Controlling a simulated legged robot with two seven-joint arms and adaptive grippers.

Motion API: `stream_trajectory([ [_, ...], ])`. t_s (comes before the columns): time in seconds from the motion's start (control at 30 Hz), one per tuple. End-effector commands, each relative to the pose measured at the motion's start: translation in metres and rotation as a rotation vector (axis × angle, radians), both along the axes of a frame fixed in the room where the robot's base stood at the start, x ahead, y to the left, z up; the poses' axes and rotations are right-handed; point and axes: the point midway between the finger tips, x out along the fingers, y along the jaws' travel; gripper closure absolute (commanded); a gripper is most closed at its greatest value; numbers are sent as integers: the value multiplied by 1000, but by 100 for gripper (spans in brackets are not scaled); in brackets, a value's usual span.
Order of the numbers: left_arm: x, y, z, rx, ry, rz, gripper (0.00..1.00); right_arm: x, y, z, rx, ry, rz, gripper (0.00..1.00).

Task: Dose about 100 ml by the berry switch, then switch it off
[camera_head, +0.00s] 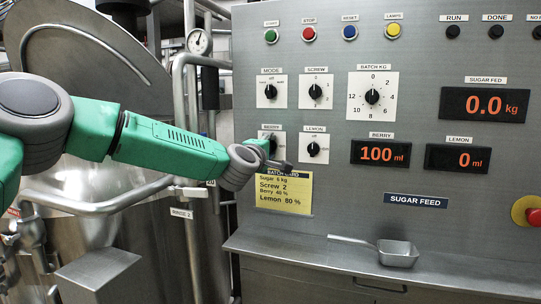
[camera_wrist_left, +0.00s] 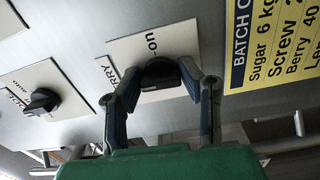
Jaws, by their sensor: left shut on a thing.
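The berry switch (camera_head: 281,137) is a dark knob on a white plate, mostly hidden by my arm in the head view. In the left wrist view the berry knob (camera_wrist_left: 160,72) sits between the fingers, with the word "on" printed beside it. My left gripper (camera_head: 268,148) is at the panel, shut on this knob; its fingers (camera_wrist_left: 164,82) also show in the wrist view. I cannot tell for certain which mark the knob points at. The berry display (camera_head: 381,153) reads 100 ml. My right gripper is not in view.
The lemon switch (camera_head: 315,148) is close on the right, the mode switch (camera_head: 270,91) just above. The lemon display (camera_head: 458,158) reads 0 ml. A yellow batch card (camera_head: 284,191) hangs below. A metal scoop (camera_head: 397,252) lies on the ledge. Steel pipes and a vessel stand left.

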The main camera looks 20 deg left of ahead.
Motion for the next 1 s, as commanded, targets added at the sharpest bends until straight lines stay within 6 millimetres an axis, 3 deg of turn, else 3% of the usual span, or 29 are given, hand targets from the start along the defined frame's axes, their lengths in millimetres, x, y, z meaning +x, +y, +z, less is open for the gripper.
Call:
stream_trajectory([
  [0.67,1,3,-2,-61,4,6,96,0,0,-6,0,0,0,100],
  [0.7,1,3,-2,-61,4,6,56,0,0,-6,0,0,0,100],
  [0.73,1,3,-2,-61,4,6,47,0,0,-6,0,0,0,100],
  [1.0,0,1,-1,-59,3,2,47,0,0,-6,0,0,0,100],
])
